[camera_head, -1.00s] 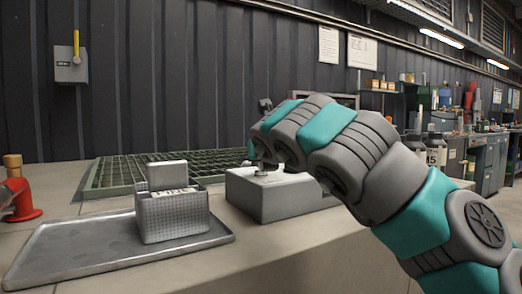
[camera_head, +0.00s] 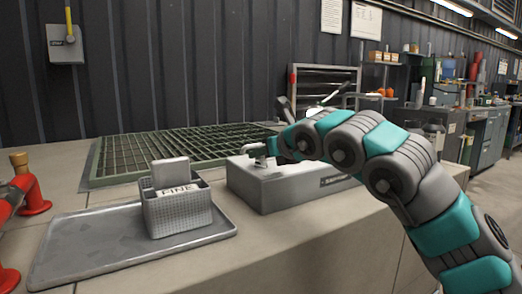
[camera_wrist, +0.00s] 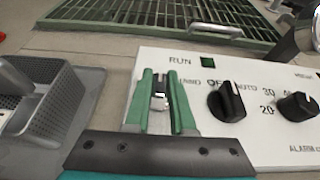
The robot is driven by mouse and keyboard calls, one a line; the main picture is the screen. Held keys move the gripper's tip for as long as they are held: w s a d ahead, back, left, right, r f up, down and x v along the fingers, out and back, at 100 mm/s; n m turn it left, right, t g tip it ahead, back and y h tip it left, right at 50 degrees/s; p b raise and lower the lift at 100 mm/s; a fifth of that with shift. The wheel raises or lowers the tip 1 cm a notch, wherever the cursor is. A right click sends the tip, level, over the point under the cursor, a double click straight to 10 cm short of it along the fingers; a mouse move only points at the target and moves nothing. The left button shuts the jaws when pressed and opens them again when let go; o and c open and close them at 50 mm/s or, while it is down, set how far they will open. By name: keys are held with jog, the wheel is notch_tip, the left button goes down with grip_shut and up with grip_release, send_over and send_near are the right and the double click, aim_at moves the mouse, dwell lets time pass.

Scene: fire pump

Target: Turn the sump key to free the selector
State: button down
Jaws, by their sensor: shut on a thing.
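The grey control box (camera_head: 290,187) sits on the counter in the head view. Its white top panel (camera_wrist: 262,143) fills the right of the wrist view, with a "RUN" label and a small green lamp (camera_wrist: 207,64). My gripper (camera_wrist: 160,86) has its green fingers close together over the panel's left part, shut on a small metal key (camera_wrist: 159,93). The fingers hide part of it, and I cannot tell how far it is turned. The black selector knob (camera_wrist: 226,101) is just right of the fingers, near "OFF" and "AUTO". My gripper (camera_head: 271,148) also shows at the box top.
A second black knob (camera_wrist: 297,106) is farther right on the panel. A metal tray (camera_head: 85,258) with a mesh basket (camera_head: 178,214) marked "FINE" lies left of the box. A green grating (camera_head: 130,158) is behind. A red pipe fitting (camera_head: 32,194) stands at the far left.

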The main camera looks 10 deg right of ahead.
jog(key=c, duration=0.8)
grip_release()
jog(key=shift+o, duration=0.2)
jog(key=v, duration=0.7)
jog(key=shift+s+r, duration=0.1)
jog(key=shift+s, duration=0.05)
jog(key=shift+s+d, duration=0.15)
jog(key=shift+s, duration=0.1)
